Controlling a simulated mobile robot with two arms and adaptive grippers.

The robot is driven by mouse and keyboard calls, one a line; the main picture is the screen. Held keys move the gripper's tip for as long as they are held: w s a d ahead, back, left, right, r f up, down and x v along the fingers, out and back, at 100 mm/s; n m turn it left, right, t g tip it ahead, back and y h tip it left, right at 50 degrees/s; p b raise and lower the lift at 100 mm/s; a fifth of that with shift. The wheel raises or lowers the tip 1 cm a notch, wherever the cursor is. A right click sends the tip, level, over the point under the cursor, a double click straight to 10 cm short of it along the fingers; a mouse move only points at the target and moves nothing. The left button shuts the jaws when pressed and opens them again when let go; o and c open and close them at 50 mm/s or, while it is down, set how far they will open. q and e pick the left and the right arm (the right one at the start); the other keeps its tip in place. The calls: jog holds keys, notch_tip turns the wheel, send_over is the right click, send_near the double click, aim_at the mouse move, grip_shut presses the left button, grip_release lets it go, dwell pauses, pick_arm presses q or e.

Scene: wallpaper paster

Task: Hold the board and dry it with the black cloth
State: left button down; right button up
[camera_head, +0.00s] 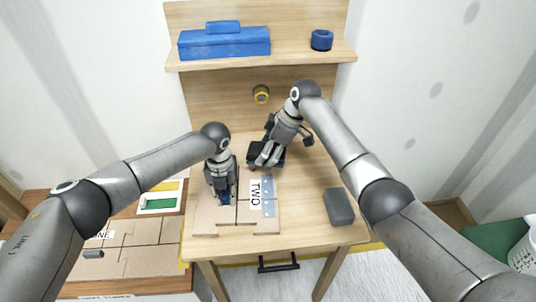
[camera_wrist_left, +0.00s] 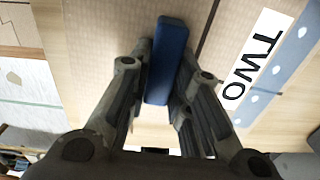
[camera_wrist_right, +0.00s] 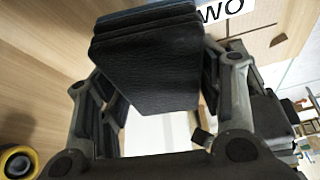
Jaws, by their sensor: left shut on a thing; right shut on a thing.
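The tan board (camera_head: 243,212) lies flat on the wooden table, with a white TWO label (camera_head: 256,190) and a blue-grey strip on its right part. My left gripper (camera_head: 222,194) is shut on a blue handle-like block (camera_wrist_left: 168,60) at the board's left half; the fingers hide part of it. My right gripper (camera_head: 267,155) is shut on the folded black cloth (camera_wrist_right: 150,65), at the board's far edge. The cloth also shows in the head view (camera_head: 256,153), partly hidden by the fingers. I cannot tell whether the cloth touches the board.
A dark grey block (camera_head: 339,206) lies on the table's right side. A yellow roll (camera_head: 261,94) is at the back panel. A blue box (camera_head: 225,43) and blue roll (camera_head: 321,40) sit on the shelf. Another table at left holds cardboard-coloured pieces (camera_head: 145,262) and a green-white tray (camera_head: 158,202).

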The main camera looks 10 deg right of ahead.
pick_arm(q)
jog(key=shift+f, duration=0.1)
pick_arm(e)
jog(key=o, duration=0.5)
pick_arm(q)
jog(key=shift+s, duration=0.1)
pick_arm(e)
jog(key=c, duration=0.5)
pick_arm(q)
jog(key=c, duration=1.3)
grip_release()
jog(key=shift+o, duration=0.2)
notch_tip(320, 180, up, 12)
